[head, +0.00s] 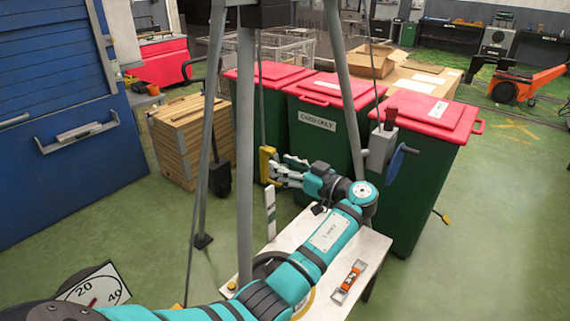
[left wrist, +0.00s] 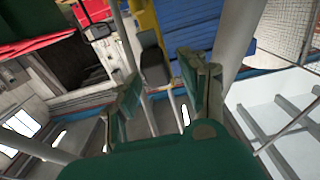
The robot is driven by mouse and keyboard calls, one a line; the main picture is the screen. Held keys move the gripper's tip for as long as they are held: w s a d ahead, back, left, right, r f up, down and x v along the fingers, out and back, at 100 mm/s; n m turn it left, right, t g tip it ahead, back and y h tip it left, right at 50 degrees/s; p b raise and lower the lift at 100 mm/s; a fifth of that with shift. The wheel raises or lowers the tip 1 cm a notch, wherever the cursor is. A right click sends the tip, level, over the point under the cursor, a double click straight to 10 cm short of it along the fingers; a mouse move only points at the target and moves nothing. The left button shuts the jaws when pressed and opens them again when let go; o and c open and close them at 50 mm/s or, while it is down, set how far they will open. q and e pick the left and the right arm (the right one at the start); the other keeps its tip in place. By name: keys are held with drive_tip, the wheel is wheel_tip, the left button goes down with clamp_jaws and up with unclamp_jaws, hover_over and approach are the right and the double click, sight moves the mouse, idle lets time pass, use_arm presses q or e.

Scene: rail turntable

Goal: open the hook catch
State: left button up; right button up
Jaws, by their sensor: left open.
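A yellow block (head: 267,164) hangs on a cable among the grey legs of a tripod frame. My left gripper (head: 283,170) is just to its right in the head view, with its fingers apart and nothing seen between them. I cannot tell whether the fingers touch the block. In the left wrist view my open left gripper (left wrist: 160,78) points toward the yellow block (left wrist: 143,20) and a dark grey part (left wrist: 153,62) below it. I cannot make out the hook catch clearly in either view. My right gripper is not in view.
The tripod's grey legs (head: 245,150) stand close around my left arm. A white table (head: 375,247) under the arm bears an orange and grey tool (head: 349,280). Green bins with red lids (head: 322,90), a wooden crate (head: 190,140) and a blue cabinet (head: 60,120) stand behind.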

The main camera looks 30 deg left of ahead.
use_arm(q)
clamp_jaws()
idle(0.3)
